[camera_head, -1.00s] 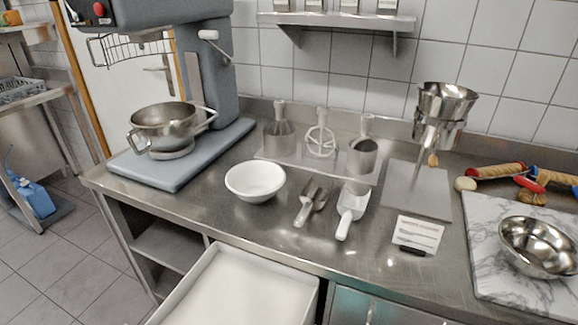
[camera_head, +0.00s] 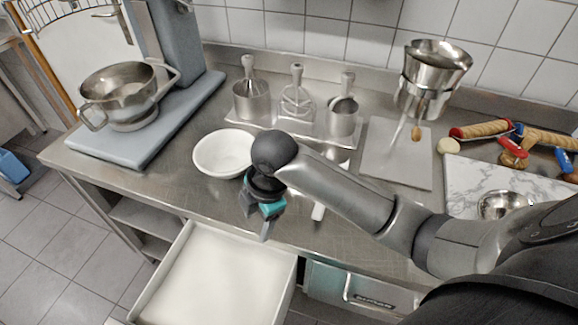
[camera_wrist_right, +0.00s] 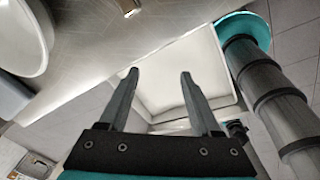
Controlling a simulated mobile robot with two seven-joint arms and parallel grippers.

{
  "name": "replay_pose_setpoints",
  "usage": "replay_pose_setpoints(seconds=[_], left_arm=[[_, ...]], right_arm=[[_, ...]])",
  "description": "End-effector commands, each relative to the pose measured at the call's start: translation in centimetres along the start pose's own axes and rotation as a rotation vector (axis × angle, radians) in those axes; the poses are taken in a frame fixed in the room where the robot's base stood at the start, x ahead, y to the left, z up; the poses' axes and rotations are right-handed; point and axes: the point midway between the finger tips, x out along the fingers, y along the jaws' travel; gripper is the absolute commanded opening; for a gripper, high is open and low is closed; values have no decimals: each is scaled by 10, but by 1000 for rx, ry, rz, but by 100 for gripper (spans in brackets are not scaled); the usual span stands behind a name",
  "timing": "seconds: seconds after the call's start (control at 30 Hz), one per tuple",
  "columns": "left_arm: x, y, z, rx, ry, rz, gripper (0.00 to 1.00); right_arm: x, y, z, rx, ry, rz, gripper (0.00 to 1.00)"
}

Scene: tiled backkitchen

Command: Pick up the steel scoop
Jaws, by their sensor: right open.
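My right gripper (camera_head: 265,232) is over the front edge of the steel counter, with its arm coming in from the right. In the right wrist view its two fingers (camera_wrist_right: 158,76) are apart with nothing between them. The steel scoop is hidden behind my right wrist and arm in the head view. The end of a metallic handle (camera_wrist_right: 130,6), probably the steel scoop's, shows at the top of the wrist view, beyond the fingertips. My left gripper is not in view.
A white bowl (camera_head: 208,153) stands left of my gripper. An open white drawer (camera_head: 190,290) juts out below the counter. A utensil rack (camera_head: 262,127) stands behind; a marble board (camera_head: 480,174) lies right.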

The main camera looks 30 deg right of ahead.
Motion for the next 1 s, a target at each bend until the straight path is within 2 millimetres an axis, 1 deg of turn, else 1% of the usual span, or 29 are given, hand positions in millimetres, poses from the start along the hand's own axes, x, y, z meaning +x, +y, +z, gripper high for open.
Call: replay_pose_setpoints(seconds=[0.03, 0.17, 0.3, 0.4, 0.5, 0.57, 0.67, 0.73, 1.0], left_arm=[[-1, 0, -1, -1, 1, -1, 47], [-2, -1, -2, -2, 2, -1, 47], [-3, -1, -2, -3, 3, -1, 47], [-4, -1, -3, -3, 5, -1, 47], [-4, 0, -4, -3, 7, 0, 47], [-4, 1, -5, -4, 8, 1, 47], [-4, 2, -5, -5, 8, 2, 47], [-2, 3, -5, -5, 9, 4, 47], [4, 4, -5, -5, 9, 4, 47]], right_arm=[[-10, 13, 10, -83, -24, -12, 65], [-34, 37, 34, -285, -63, -67, 65], [-64, 57, 61, -456, -91, -126, 65], [-84, 67, 76, -542, -97, -157, 65], [-97, 72, 86, -595, -97, -179, 65], [-102, 74, 90, -614, -96, -186, 65], [-100, 74, 92, -629, -93, -194, 65], [-90, 72, 94, -630, -91, -195, 65], [-34, 63, 101, -628, -91, -196, 65]])
